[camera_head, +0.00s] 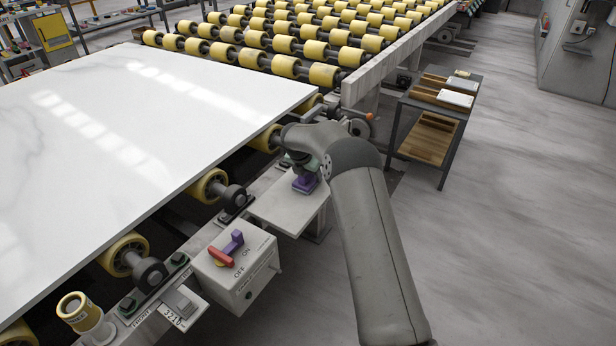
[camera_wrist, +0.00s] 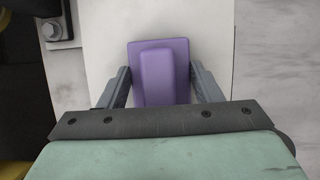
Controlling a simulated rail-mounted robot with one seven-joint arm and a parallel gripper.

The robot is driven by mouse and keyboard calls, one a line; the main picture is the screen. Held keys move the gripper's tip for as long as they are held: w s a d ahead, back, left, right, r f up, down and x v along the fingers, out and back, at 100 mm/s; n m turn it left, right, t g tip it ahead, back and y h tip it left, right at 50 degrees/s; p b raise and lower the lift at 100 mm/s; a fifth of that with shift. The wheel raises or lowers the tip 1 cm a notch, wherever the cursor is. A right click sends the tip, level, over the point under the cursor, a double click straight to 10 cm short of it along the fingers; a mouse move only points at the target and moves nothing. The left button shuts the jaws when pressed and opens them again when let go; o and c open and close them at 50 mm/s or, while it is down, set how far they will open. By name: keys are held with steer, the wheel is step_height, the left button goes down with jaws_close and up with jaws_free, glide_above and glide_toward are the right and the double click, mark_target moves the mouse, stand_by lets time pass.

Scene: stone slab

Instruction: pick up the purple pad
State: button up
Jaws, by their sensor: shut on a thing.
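The purple pad (camera_wrist: 178,48) is a flat block with a raised grip along its middle. In the head view the purple pad (camera_head: 305,184) shows below my gripper (camera_head: 303,170), at the small light shelf plate (camera_head: 280,207). I cannot tell whether it touches the plate or is just above it.
A white stone slab (camera_head: 150,120) lies on yellow rollers at left. A switch box (camera_head: 236,268) with a red and purple handle stands in front of the shelf plate. A yellow-topped cylinder (camera_head: 80,310) is at lower left. A small cart (camera_head: 436,110) stands at right; the floor there is clear.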

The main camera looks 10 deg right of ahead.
steer(key=shift+r, duration=0.55)
step_height(320, 180, up, 2)
steer(key=shift+r, duration=0.25)
steer(key=s+a+r, duration=0.3)
steer(key=s+r, duration=0.1)
steer(key=s, duration=0.2)
steer(key=s+a+r+b, duration=0.1)
steer(key=s+a+r, duration=0.2)
steer(key=s+r, duration=0.2)
steer(key=shift+s+a+r, duration=0.2)
steer(key=shift+s+a, duration=0.15)
steer(key=shift+s, duration=0.35)
steer(key=shift+o, duration=0.7)
